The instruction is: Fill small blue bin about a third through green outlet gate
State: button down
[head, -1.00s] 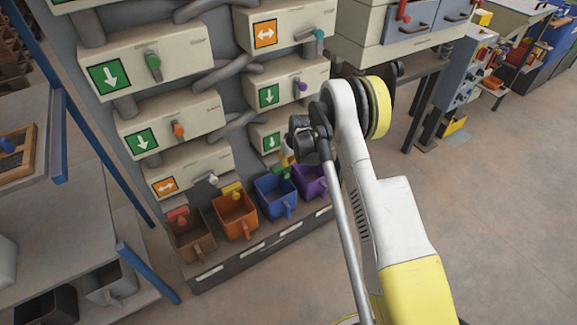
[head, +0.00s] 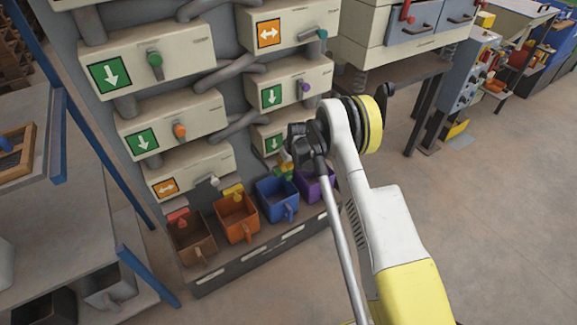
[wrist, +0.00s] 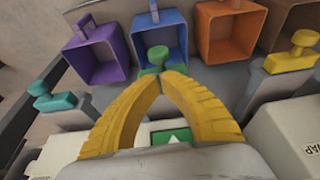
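The small blue bin (head: 277,203) stands in the row on the low ledge of the machine, under the green outlet gate (head: 284,171). In the wrist view the blue bin (wrist: 160,14) is at the top centre, and the green gate handle (wrist: 158,54) stands in front of its opening. The part of the bin's inside that shows looks bare; the rest is hidden. My gripper (wrist: 161,77) has its yellow fingertips drawn together right at the base of the green handle. They seem to touch it, but I cannot tell if they grip it.
A purple bin (wrist: 97,50) and an orange bin (wrist: 228,28) flank the blue one. A teal handle (wrist: 52,97) and a yellow handle (wrist: 293,53) stand either side. The machine front carries more coloured valves. Open floor (head: 500,200) lies to the right.

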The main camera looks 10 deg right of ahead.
jog(key=shift+w+a+f, duration=0.1)
jog(key=shift+w+f, duration=0.1)
jog(key=shift+f, duration=0.5)
